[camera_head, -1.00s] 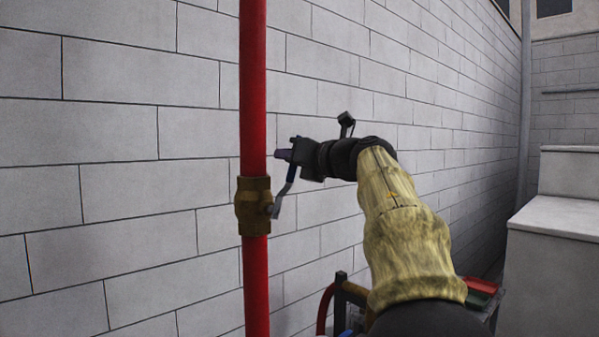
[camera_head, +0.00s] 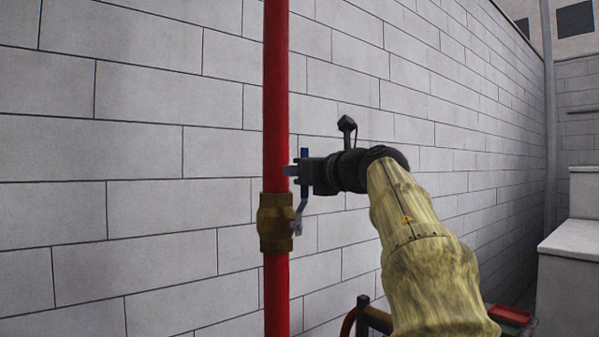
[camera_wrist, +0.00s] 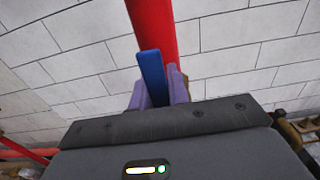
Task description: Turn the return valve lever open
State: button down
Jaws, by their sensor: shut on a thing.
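A brass valve (camera_head: 275,224) sits on a vertical red pipe (camera_head: 276,90). Its lever has a bare metal shank (camera_head: 300,212) and a blue handle (camera_head: 304,156), and stands nearly upright beside the pipe, its top leaning slightly right. My gripper (camera_head: 297,171) comes from the right and is shut on the blue handle. In the wrist view the blue handle (camera_wrist: 152,76) stands between the purple fingers of my gripper (camera_wrist: 158,88), in front of the red pipe (camera_wrist: 154,28). The valve body is mostly hidden there.
A pale block wall (camera_head: 130,150) runs behind the pipe. Low at the right is a pale stepped block (camera_head: 575,240). Red and dark equipment (camera_head: 508,315) shows beneath my arm. The space left of the pipe is clear.

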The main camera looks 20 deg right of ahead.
jog(key=c, duration=1.3)
grip_release()
jog(key=shift+a+f, duration=0.1)
jog(key=shift+f, duration=0.05)
jog(key=shift+c, duration=0.2)
jog(key=b+v, duration=0.5)
jog(key=v, duration=1.2)
jog(key=shift+s, duration=0.2)
